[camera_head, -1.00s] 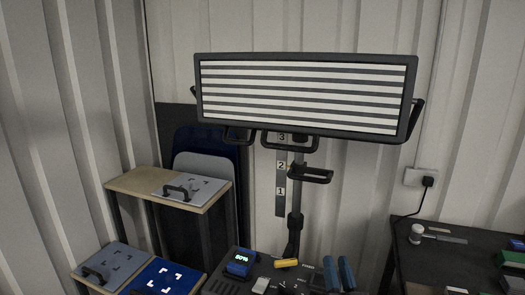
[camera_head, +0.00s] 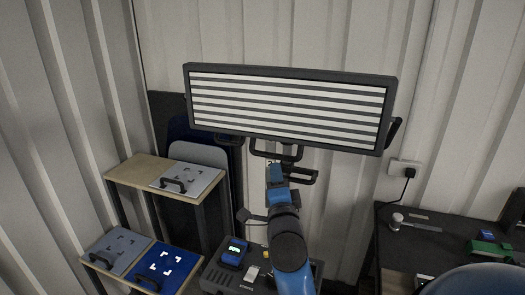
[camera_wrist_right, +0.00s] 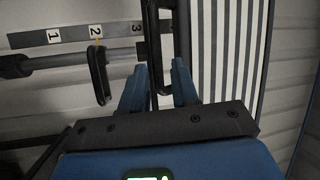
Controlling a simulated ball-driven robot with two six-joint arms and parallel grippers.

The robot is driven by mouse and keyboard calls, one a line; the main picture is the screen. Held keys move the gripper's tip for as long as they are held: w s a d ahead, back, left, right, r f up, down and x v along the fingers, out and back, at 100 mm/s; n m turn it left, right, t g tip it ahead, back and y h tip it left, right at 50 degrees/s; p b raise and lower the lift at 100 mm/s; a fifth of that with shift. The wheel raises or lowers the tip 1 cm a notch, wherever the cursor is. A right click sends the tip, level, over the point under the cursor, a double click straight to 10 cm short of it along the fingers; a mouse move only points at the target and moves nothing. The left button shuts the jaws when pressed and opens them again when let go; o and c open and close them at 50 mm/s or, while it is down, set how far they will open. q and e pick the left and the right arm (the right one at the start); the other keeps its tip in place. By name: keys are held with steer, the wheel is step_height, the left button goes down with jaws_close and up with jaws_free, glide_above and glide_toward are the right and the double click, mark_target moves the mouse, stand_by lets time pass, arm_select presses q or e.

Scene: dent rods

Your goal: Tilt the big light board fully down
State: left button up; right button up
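The big light board (camera_head: 288,107) has a dark frame and lit white stripes. It stands on a post, its face towards me; I cannot tell its exact tilt. A black loop handle (camera_head: 259,153) hangs under its lower edge. My right gripper (camera_head: 274,166) is just below the board at this handle, its arm rising from the bottom. In the right wrist view the blue fingers (camera_wrist_right: 160,88) are apart, with a dark bar of the handle (camera_wrist_right: 151,40) between them; a gap shows. The striped board face (camera_wrist_right: 228,50) is to their right. My left gripper is not in view.
A height scale marked 1, 2, 3 (camera_wrist_right: 75,34) and a black clamp lever (camera_wrist_right: 99,78) are beside the gripper. A shelf (camera_head: 130,171) with handled plates stands left. A dark bench (camera_head: 425,240) stands right, below a wall socket (camera_head: 404,168).

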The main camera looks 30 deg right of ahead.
mark_target(275, 157)
steer(key=shift+m+g, duration=0.3)
steer(key=shift+m, duration=0.3)
steer(key=p+x, duration=0.4)
steer(key=x, duration=0.5)
steer(key=shift+p+x, duration=0.35)
steer(key=shift+x, duration=0.55)
steer(key=shift+f, duration=0.15)
jaws_close()
